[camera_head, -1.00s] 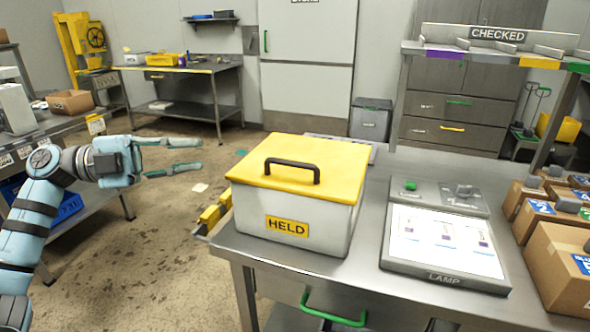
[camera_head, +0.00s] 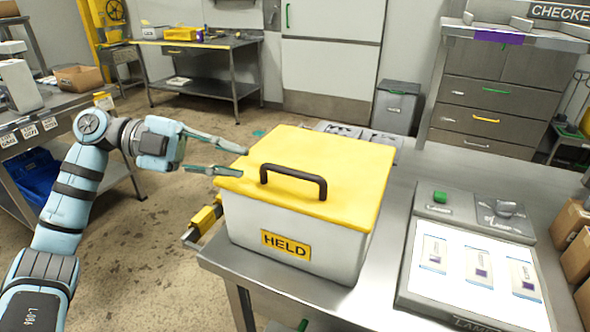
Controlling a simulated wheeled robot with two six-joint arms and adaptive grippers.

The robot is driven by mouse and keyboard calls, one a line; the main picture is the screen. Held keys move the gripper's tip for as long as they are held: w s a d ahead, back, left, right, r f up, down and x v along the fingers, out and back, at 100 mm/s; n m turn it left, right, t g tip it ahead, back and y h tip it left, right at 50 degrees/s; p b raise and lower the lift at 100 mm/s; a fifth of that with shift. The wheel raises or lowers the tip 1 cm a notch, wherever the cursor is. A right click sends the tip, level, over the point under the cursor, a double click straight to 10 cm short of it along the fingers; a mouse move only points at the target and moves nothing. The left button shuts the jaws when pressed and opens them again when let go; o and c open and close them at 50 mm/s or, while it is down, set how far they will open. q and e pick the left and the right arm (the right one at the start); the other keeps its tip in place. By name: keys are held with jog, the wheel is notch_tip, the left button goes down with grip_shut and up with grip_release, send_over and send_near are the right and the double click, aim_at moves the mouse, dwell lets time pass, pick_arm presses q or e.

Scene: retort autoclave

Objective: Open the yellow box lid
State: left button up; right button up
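The white box (camera_head: 246,221) with a HELD label stands on the metal table. Its yellow lid (camera_head: 335,157) is on and closed, with a black handle (camera_head: 293,178) standing up from it. My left gripper (camera_head: 229,160) is open and empty, at the left edge of the lid. One fingertip reaches toward the lid's far left part and the other toward its left edge. I cannot tell if they touch the lid. The handle is to the right of the fingertips. My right gripper is not in view.
A lamp panel (camera_head: 474,271) with a green button lies right of the box on the metal table (camera_head: 383,243). Cardboard boxes (camera_head: 577,255) stand at the far right. A yellow fixture (camera_head: 204,219) sits at the table's left side. The floor on the left is open.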

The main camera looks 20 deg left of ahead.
aim_at(285, 172)
pick_arm(q)
jog(key=x, duration=1.1)
jog(key=shift+w, duration=0.15)
grip_shut()
